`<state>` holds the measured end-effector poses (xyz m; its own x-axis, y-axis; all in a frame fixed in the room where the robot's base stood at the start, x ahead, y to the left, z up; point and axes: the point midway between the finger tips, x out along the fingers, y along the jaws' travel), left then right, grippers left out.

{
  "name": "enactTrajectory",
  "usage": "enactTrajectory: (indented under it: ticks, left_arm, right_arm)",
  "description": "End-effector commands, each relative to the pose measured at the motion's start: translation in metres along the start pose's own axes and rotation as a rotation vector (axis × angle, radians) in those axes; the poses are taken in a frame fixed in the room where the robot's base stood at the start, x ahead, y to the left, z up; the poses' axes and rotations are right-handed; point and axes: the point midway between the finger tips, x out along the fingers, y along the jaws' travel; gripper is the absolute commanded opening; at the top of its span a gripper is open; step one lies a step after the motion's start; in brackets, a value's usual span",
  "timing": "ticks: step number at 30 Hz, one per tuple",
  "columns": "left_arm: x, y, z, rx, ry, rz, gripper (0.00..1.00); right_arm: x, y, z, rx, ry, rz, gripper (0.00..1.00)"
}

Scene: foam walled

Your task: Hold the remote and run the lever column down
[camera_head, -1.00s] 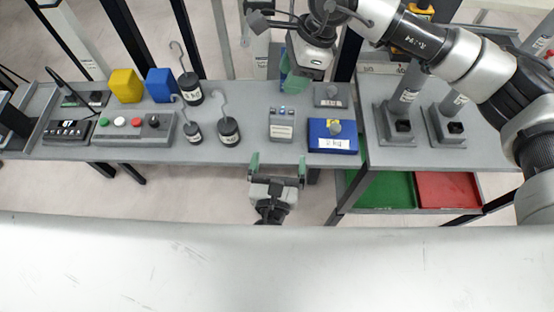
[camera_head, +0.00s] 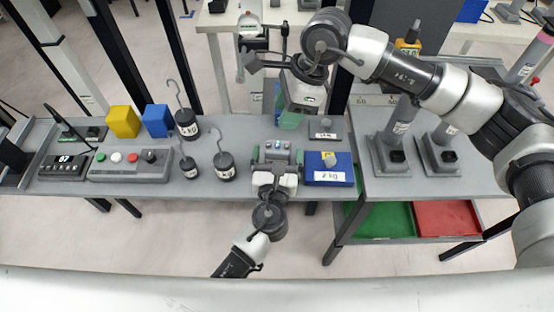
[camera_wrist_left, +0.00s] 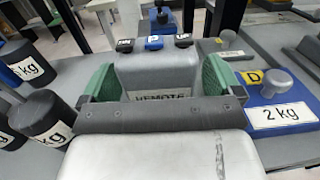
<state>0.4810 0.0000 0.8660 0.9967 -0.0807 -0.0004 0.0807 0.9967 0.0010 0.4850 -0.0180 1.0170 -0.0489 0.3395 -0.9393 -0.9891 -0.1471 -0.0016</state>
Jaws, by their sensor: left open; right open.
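The remote (camera_head: 277,152) is a grey box with small buttons on top, standing on the grey bench. In the left wrist view the remote (camera_wrist_left: 158,72) shows a partly hidden label. My left gripper (camera_head: 277,158) is open, with its green fingers on either side of the remote; I cannot tell whether they touch it. My right gripper (camera_head: 290,118) is over the back of the bench, behind the remote, and its fingers are partly hidden by its wrist. I cannot tell which part is the lever column; two grey posts (camera_head: 397,125) (camera_head: 441,135) stand on the right.
A blue 2 kg block (camera_head: 330,177) stands close right of the remote. Hooked black weights (camera_head: 224,166) stand to its left. Further left are a button box (camera_head: 130,172), a yellow block (camera_head: 123,122) and a blue block (camera_head: 156,121). Green (camera_head: 385,219) and red (camera_head: 447,218) trays lie below right.

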Motion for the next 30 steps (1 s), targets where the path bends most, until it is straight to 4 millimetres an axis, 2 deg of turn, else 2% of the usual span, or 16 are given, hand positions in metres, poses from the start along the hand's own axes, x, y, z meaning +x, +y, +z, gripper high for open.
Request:
enactTrajectory:
  ticks: [5,16,24,30]
  left_arm:
    - [-0.0001,-0.0001,0.0001,-0.001,0.000,0.000,0.92]
    - [-0.0003,-0.0001,0.0001,-0.001,0.000,0.000,0.36]
    - [-0.0003,-0.0001,0.0000,-0.001,0.000,0.000,0.36]
    - [-0.0004,-0.0001,0.0000,-0.001,0.000,0.000,0.36]
  right_arm:
    - [0.0000,0.0000,0.0000,0.000,0.000,0.000,0.43]
    - [0.0000,0.0000,0.0000,0.000,0.000,0.000,0.43]
    - [0.0000,0.0000,0.0001,0.000,0.000,0.000,0.01]
    - [0.0000,0.0000,0.0000,0.000,0.000,0.000,0.00]
